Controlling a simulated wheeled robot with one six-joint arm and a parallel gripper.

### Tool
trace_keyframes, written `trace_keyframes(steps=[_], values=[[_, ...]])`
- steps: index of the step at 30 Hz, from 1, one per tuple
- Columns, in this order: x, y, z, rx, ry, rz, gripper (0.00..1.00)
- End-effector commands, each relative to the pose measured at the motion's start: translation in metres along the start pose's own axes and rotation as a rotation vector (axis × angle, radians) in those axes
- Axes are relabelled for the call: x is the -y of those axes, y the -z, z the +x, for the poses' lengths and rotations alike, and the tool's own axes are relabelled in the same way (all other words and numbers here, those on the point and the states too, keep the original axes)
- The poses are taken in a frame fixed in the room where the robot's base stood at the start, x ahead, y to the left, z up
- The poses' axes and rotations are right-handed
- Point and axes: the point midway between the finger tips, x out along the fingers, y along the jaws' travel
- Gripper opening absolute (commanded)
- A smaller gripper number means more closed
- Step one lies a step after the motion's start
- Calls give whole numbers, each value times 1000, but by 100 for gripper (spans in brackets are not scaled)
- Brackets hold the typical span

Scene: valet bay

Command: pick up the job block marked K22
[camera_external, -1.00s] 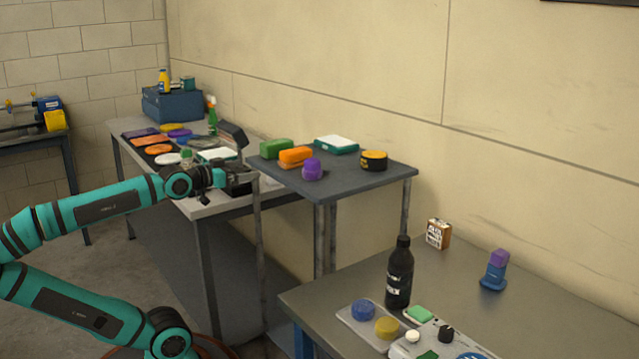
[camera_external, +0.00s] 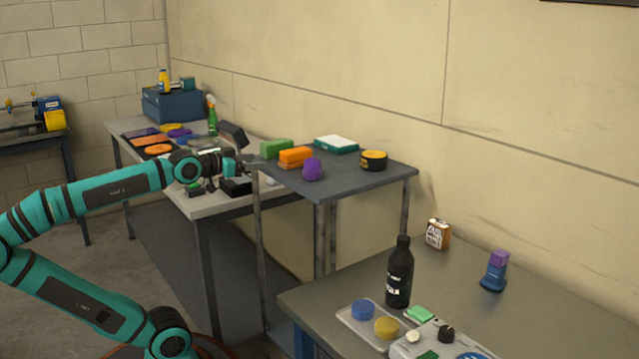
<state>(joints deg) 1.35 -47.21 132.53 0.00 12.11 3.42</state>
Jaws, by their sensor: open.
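No K22 mark is readable at this size, so I cannot tell which block carries it. A green block (camera_external: 277,149) and an orange block (camera_external: 295,157) lie side by side on the raised dark table (camera_external: 345,178). A purple rounded piece (camera_external: 312,170) is at that table's front edge. My gripper (camera_external: 257,164) is open at the table's left edge, to the left of the green and orange blocks and apart from them. Its fingers are small and partly lost against the table edge.
A white-topped green box (camera_external: 336,144) and a yellow-and-black roll (camera_external: 374,160) sit behind and right of the blocks. Left is a lower table with pads and a spray bottle (camera_external: 212,118). A black bottle (camera_external: 399,275) stands on the near right bench (camera_external: 455,265).

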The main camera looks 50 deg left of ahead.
Motion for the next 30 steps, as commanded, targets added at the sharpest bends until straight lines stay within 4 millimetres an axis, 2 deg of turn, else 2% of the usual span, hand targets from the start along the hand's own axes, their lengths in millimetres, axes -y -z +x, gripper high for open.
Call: trace_keyframes(steps=[3,12,21,30], values=[[-8,23,29,73,-31,59,62],[-33,69,97,248,-120,216,62],[-66,101,168,413,-231,380,62],[-109,119,236,565,-363,546,62]])
